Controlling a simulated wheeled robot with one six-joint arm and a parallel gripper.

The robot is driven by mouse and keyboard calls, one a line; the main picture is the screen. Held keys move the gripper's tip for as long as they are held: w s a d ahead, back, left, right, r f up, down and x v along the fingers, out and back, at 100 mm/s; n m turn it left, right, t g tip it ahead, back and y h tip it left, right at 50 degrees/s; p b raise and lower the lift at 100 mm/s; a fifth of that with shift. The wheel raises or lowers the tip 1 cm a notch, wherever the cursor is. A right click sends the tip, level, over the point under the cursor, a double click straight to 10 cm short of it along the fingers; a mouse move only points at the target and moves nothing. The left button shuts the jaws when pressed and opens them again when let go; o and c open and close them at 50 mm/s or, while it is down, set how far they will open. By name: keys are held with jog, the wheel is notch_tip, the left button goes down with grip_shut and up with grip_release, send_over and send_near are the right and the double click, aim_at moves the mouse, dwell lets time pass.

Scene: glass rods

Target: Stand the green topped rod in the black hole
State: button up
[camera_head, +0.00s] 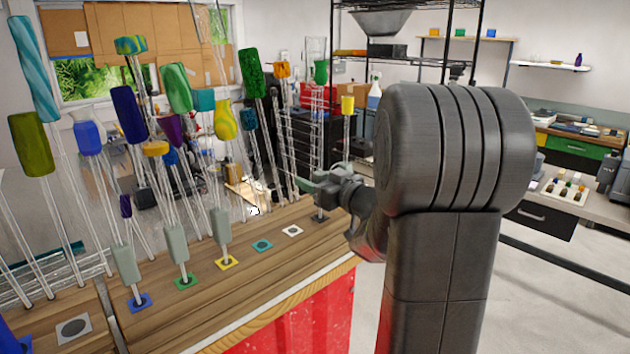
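A glass rod with a green vase-shaped top (320,72) runs nearly upright down to my gripper (319,183). My gripper reaches in from the right and appears shut around the rod's lower part. Below the gripper, the rod's foot stands at or just over the black square with its hole (320,218) at the far end of the wooden bench row. I cannot tell how deep the foot sits, as the hole is small and partly covered. Other rods with green tops (175,88) (253,73) stand further left.
The wooden bench (215,290) also carries blue (140,302), green (186,282) and yellow (227,262) squares with rods standing at them. The teal (262,245) and white (292,231) squares are bare. Many tall glass rods crowd behind and left.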

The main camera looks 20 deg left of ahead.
jog(key=b+v, duration=0.1)
jog(key=v, duration=1.3)
jog(key=shift+b, duration=0.4)
jog(key=shift+a, duration=0.2)
jog(key=p+x, duration=0.1)
jog(key=x, duration=1.2)
jog(key=shift+w+a+p, duration=0.2)
jog(key=shift+a+p, duration=0.1)
jog(key=shift+p, duration=0.1)
jog(key=shift+d+r, duration=0.1)
